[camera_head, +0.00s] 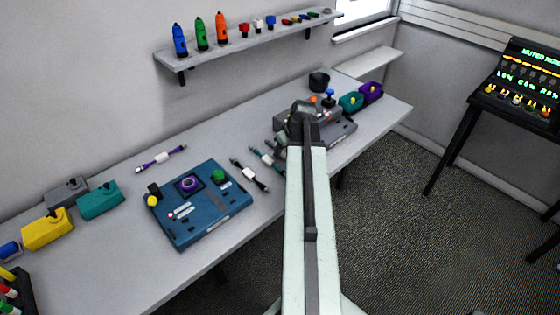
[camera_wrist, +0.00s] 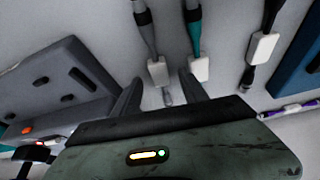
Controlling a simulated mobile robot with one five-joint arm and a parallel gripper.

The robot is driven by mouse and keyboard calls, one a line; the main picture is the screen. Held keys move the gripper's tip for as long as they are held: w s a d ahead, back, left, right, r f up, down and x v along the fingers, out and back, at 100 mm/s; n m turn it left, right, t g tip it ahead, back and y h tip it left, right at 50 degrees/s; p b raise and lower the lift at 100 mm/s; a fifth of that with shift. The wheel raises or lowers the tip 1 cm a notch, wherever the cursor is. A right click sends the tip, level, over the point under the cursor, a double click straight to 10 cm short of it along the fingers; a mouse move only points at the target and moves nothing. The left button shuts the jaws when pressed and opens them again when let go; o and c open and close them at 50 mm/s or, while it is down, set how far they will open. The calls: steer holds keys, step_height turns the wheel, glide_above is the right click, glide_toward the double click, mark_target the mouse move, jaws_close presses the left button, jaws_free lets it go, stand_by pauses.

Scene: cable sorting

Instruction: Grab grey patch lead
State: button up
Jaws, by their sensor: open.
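The grey patch lead (camera_wrist: 145,32) lies on the table in the wrist view, with a white label block (camera_wrist: 158,72) and a thin pale plug end pointing toward my gripper. My gripper (camera_wrist: 160,80) is open, with one dark finger on each side of the lead's plug end. I cannot tell whether the fingers touch it. In the head view my arm and gripper largely hide this spot, and the grey lead cannot be made out clearly. A teal lead (camera_wrist: 195,40) lies close beside the right finger; it also shows in the head view (camera_head: 266,158).
A black lead (camera_head: 248,174) and a blue panel (camera_head: 205,220) lie left of my arm. A grey console (camera_wrist: 55,85) stands close on the left in the wrist view. A purple lead (camera_head: 161,158) lies farther off. Teal and yellow boxes (camera_head: 48,232) sit at far left.

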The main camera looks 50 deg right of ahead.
mark_target(283, 154)
steer(key=shift+b+x, duration=0.3)
steer(key=shift+x, duration=0.65)
steer(key=shift+s+r, duration=0.1)
steer(key=shift+r, duration=0.05)
jaws_close()
step_height(283, 154, up, 10)
steer(key=p, duration=1)
